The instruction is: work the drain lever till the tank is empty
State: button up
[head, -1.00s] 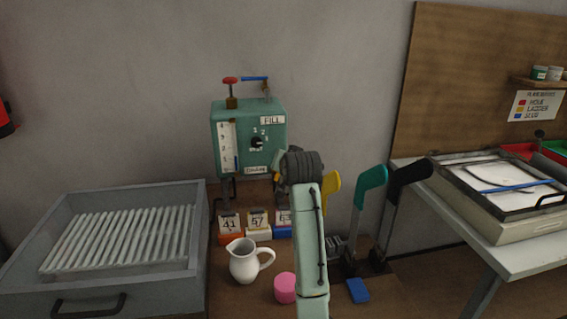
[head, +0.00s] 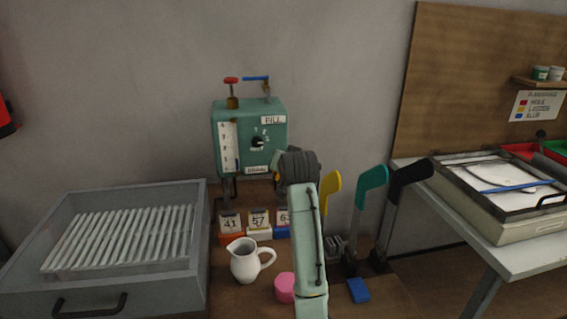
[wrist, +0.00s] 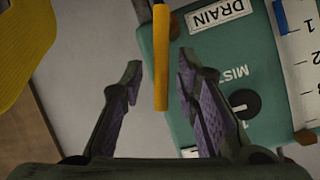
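The teal tank (head: 248,112) is fixed at the wall in the head view, with a white level gauge (head: 228,148) and a DRAIN label (head: 257,169). In the wrist view the DRAIN label (wrist: 219,14) and the numbered gauge (wrist: 300,60) appear turned over; a blue strip (wrist: 280,16) ends near the 1 mark. The yellow drain lever (wrist: 161,60) stands between the fingers of my gripper (wrist: 158,82). My gripper is open, with a gap visible on both sides of the lever. In the head view my wrist hides most of the lever.
Number cards (head: 258,220) stand under the tank. Yellow (head: 332,190), teal (head: 370,182) and black (head: 408,180) upright shapes stand to the right. A grey tray (head: 25,277) is at left.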

jog(key=v, duration=1.2)
dwell(2.5)
